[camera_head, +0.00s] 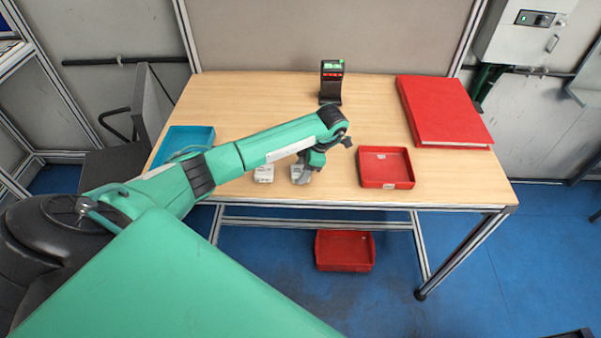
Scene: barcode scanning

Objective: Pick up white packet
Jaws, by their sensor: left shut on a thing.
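A white packet (297,172) is near the front edge of the wooden table, under my left gripper (302,176). The gripper points down and is shut on this packet, partly covering it. I cannot tell whether the packet is clear of the table. A second white packet (264,174) lies on the table just to the left, below my left forearm. My right gripper is not in view.
A black scanner (331,82) stands at the back of the table (250,100). A blue tray (190,134) is at left. A red bin (345,250) is below the table.

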